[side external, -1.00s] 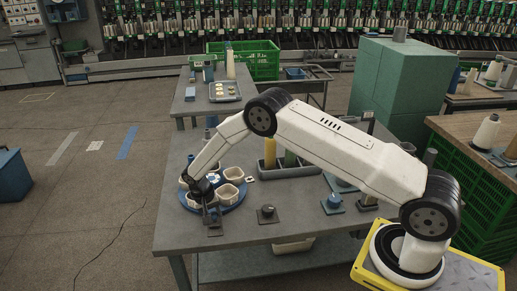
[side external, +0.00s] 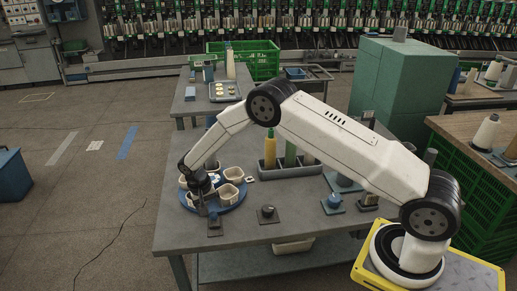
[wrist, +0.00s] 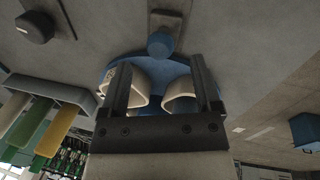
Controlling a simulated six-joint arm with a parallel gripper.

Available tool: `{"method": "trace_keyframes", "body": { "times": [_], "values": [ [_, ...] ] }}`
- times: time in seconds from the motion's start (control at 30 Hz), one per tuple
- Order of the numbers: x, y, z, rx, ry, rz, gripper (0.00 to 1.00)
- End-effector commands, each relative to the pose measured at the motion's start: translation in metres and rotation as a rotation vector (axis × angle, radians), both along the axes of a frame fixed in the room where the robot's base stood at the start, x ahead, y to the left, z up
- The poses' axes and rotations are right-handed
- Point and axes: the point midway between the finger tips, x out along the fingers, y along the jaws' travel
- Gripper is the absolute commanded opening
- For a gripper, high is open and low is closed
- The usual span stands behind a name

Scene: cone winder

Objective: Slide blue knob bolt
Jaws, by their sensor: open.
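A blue knob (wrist: 160,45) sits on a narrow grey plate at the edge of the round blue turntable in the wrist view. In the side view this plate (side external: 215,230) lies at the turntable's front edge, and the knob is small and partly hidden by my gripper. My gripper (wrist: 161,63) is open, with its two dark fingers apart and nothing seen held between them. The knob shows in line with the gap, just beyond the fingertips. In the side view my gripper (side external: 202,204) is low over the turntable; I cannot tell whether it touches anything.
Cream cups (side external: 233,174) stand on the blue turntable (side external: 233,204), close around my gripper. A grey rack (side external: 295,172) with yellow and green cones stands behind. The table front is mostly clear.

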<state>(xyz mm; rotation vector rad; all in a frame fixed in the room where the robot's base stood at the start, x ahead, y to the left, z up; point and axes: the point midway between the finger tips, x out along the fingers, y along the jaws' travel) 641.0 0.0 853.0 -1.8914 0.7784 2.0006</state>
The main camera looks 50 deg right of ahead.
Motion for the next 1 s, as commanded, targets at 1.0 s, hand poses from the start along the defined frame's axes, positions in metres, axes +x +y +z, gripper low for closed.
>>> {"method": "trace_keyframes", "body": {
  "times": [1.0],
  "values": [
    [0.000,0.007,0.054,0.011,-0.011,0.023,0.81]
  ]
}}
